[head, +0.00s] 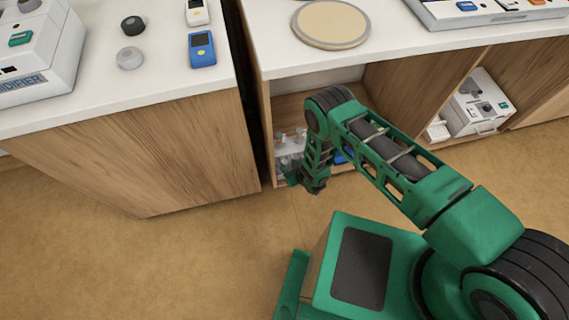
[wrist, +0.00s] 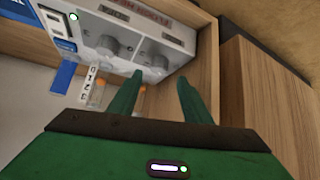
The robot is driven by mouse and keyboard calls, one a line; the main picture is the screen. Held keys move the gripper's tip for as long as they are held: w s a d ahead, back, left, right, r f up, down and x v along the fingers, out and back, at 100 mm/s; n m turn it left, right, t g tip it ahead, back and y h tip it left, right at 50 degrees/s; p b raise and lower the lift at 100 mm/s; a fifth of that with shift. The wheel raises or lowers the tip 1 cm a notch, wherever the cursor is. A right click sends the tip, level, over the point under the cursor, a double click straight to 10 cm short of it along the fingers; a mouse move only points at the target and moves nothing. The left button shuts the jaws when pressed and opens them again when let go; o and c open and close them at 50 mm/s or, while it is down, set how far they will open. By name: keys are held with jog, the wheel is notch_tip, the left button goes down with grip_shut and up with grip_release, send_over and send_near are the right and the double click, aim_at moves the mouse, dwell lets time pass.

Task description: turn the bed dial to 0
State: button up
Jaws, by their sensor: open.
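No dial in view is readably marked as the bed dial. In the wrist view a white control box (wrist: 158,60) in a wooden compartment bears two grey round knobs, a left knob (wrist: 108,45) and a right knob (wrist: 155,58). Its lettering looks upside down, and I cannot read either knob's setting. My gripper (wrist: 160,82) is open and empty, its two green fingers pointing toward the box, with the left fingertip near the box's lower edge. In the head view my gripper (head: 304,184) hangs at the front of the open shelf, partly covering what is inside.
A white humidifier (head: 40,75), two loose-looking round knobs (head: 130,57) and a blue meter (head: 202,50) are on the left counter (head: 160,88). A round tan-topped disc (head: 330,24) lies on the right counter. Another white device (head: 478,105) sits in the right compartment. Compartment walls (wrist: 235,70) flank my gripper.

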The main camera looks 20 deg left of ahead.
aim_at(284, 162)
jog(key=shift+x, duration=2.75)
